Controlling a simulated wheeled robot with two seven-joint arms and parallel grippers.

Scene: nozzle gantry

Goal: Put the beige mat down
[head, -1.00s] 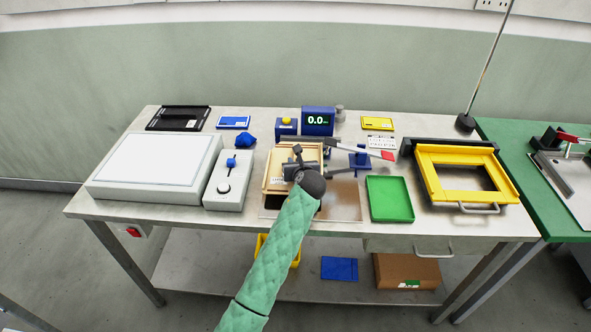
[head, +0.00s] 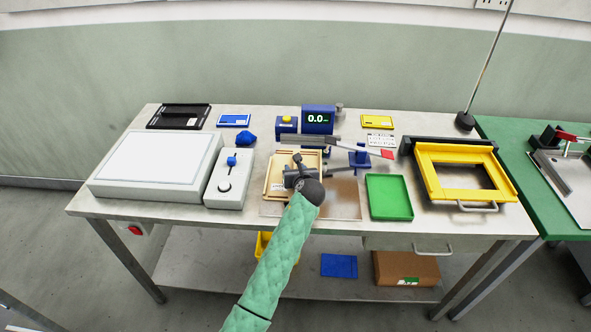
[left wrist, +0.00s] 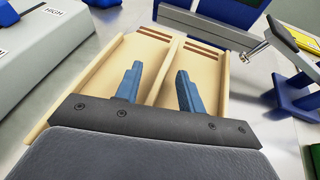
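The beige mat (head: 268,188) appears as a flat beige piece with raised edges, lying on the metal plate at the middle of the bench. In the left wrist view the mat (left wrist: 205,95) shows two panels, a middle rib and dark slots at its far end. My left gripper (head: 290,178) is over the mat. In the left wrist view its two blue fingers (left wrist: 160,75) are apart, one on each side of the rib, with gaps showing. The near part of the mat is hidden by the gripper. My right gripper is not in view.
A grey box with a blue slider (head: 224,188) stands left of the mat. A green tray (head: 389,198) and a blue stand with a lever (head: 360,158) are to the right. A blue display unit (head: 318,120) stands behind. Bare metal plate (head: 342,195) shows right of the mat.

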